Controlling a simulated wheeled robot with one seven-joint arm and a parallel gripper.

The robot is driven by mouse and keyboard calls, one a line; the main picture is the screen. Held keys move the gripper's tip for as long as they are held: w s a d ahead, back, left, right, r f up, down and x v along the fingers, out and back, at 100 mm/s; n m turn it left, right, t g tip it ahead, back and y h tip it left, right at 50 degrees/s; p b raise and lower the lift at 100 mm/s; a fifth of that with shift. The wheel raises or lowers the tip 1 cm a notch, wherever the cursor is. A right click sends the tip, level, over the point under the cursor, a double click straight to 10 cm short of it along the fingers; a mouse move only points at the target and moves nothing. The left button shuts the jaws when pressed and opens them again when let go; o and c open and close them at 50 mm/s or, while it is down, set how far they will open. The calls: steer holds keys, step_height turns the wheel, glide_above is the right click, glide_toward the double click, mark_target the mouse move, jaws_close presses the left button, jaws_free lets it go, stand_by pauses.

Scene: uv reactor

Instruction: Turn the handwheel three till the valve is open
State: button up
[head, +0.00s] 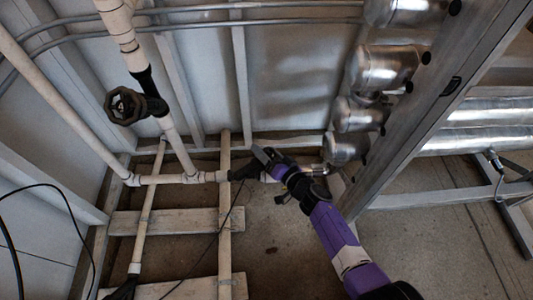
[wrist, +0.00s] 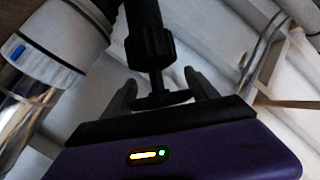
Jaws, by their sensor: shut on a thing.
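A black valve (head: 243,173) sits on the white pipe low in the middle of the head view. My gripper (head: 264,157), at the end of my purple arm, is right beside it. In the wrist view, the black handwheel (wrist: 163,99) is seen nearly edge-on at the end of the dark valve stem. My gripper's two fingers (wrist: 160,82) stand on either side of the handwheel and are shut on it. In the head view my gripper mostly hides this wheel. How far the valve is turned cannot be told.
Another black handwheel (head: 124,106) is on the upper left pipe. Shiny metal cylinders (head: 385,68) line a grey upright frame (head: 440,100) to the right of my arm. White pipes and wooden boards (head: 165,222) lie low at left. Dark cables hang at left.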

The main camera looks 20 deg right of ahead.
steer(key=n+y+b, duration=0.3)
steer(key=n+y, duration=0.1)
steer(key=shift+a, duration=0.1)
steer(key=n+y+b, duration=0.3)
steer(key=shift+s+a, duration=0.15)
steer(key=shift+a, duration=0.05)
steer(key=n+y+b, duration=0.1)
steer(key=n+g+y+b, duration=0.1)
steer(key=shift+s+a+r+n+y, duration=0.1)
steer(key=shift+a+r+n+y, duration=0.1)
steer(key=shift+n+y, duration=0.15)
steer(key=shift+s+a+r+n+g+y+b, duration=0.1)
steer(key=shift+r+n+g+y+b, duration=0.1)
steer(key=shift+n+g+y+b, duration=0.6)
steer(key=shift+r, duration=0.1)
steer(key=o, duration=1)
steer(key=shift+r+t+h+p, duration=0.1)
steer(key=shift+t+h+p, duration=0.15)
steer(key=shift+t+p, duration=0.05)
